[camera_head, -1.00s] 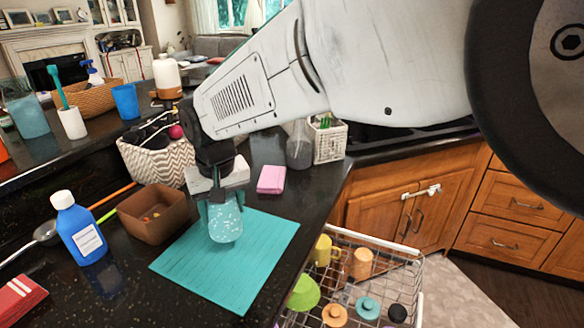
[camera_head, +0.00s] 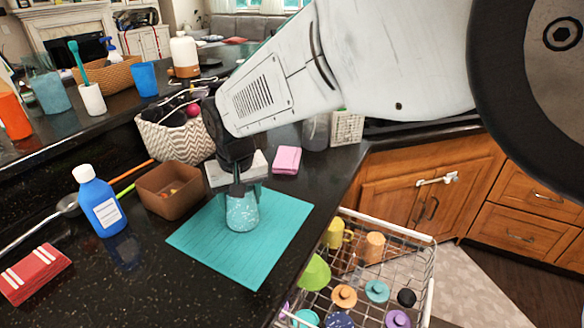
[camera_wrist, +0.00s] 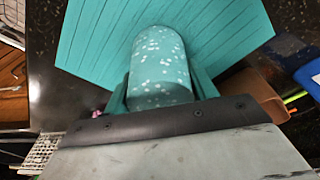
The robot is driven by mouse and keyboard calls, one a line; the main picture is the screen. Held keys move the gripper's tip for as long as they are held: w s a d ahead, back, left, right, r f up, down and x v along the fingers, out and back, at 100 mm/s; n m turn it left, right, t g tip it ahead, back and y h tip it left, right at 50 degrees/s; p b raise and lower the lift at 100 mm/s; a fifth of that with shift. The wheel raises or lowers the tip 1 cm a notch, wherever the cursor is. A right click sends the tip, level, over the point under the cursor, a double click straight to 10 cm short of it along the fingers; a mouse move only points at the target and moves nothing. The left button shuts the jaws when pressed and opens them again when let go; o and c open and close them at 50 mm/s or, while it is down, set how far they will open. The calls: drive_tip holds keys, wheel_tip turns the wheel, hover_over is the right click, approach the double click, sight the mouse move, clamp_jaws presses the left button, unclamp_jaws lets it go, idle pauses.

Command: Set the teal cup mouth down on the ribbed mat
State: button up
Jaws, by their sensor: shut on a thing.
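The teal speckled cup (camera_head: 242,212) is between the fingers of my gripper (camera_head: 240,192), which is shut on it. It stands over the middle of the teal ribbed mat (camera_head: 205,252), its wider end toward the mat. In the wrist view the cup (camera_wrist: 160,62) shows its speckled side and what looks like a closed end near the gripper (camera_wrist: 162,92). The mouth is hidden. The mat also shows behind it in the wrist view (camera_wrist: 235,30). I cannot tell whether the cup's lower rim touches the mat.
A brown box (camera_head: 172,188) and a blue bottle (camera_head: 98,202) stand left of the mat. A pink sponge (camera_head: 286,160) lies behind it. A wire dish rack (camera_head: 428,262) with several cups is at the right, past the counter edge. The mat around the cup is clear.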

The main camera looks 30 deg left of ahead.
drive_tip(key=o, duration=1)
drive_tip(key=shift+o, duration=0.2)
drive_tip(key=r, duration=0.5)
drive_tip(key=d+r, duration=0.1)
drive_tip(key=r, duration=0.1)
drive_tip(key=shift+s+r, duration=0.35)
drive_tip(key=shift+r, duration=0.05)
